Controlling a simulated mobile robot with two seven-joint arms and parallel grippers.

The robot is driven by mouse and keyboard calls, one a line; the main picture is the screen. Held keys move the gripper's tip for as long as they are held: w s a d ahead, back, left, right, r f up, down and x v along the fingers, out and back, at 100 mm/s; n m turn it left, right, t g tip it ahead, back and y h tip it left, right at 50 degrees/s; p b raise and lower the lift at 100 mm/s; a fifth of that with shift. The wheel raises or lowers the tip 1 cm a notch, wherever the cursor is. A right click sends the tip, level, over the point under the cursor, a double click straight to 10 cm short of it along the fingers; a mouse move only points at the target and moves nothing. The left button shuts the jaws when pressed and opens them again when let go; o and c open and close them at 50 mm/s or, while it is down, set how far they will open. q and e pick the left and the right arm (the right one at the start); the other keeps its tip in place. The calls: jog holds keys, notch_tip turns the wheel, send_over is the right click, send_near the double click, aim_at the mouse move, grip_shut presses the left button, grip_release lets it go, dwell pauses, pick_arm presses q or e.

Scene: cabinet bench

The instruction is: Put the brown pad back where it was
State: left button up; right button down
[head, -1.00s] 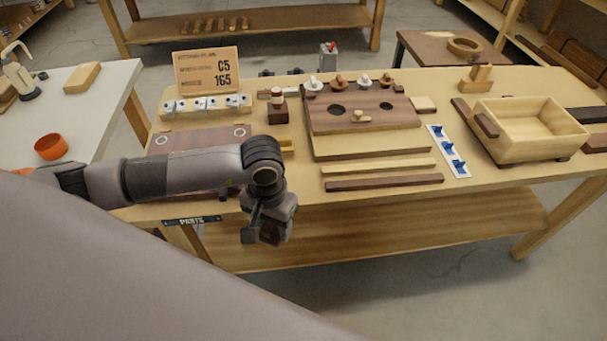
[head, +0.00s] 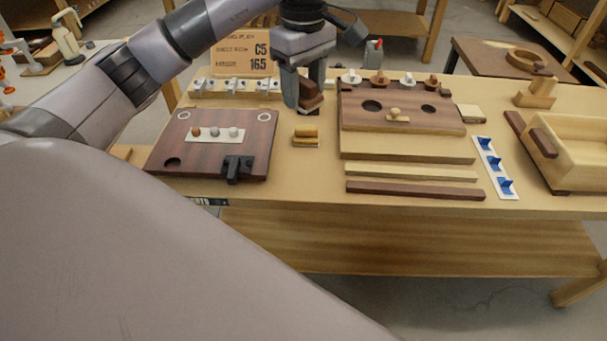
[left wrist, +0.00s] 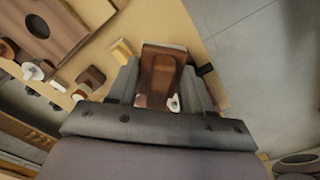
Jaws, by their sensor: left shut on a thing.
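My left gripper (head: 305,98) is above the back part of the bench, between the dark board with rings and the dark board with holes. It is shut on a brown block, which I take to be the brown pad (head: 313,92). In the left wrist view the brown pad (left wrist: 158,78) fills the space between the fingers of the left gripper (left wrist: 160,88). In the head view a finger partly hides it. I cannot tell whether it touches anything below. My right gripper is not in view.
The dark board with rings (head: 205,160) carries a black bracket (head: 237,168). A yellow block (head: 306,136) lies in the gap beside it. The dark board with holes (head: 400,115) and knobs stands to the right. A sign (head: 243,58) and a switch row (head: 235,86) are behind.

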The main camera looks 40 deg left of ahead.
aim_at(303, 176)
pick_arm(q)
notch_tip(303, 176, down, 19)
jog(key=shift+f, duration=0.2)
dwell(0.3)
jog(key=shift+f, duration=0.1)
jog(key=o, duration=1.4)
jog(key=shift+c, duration=0.2)
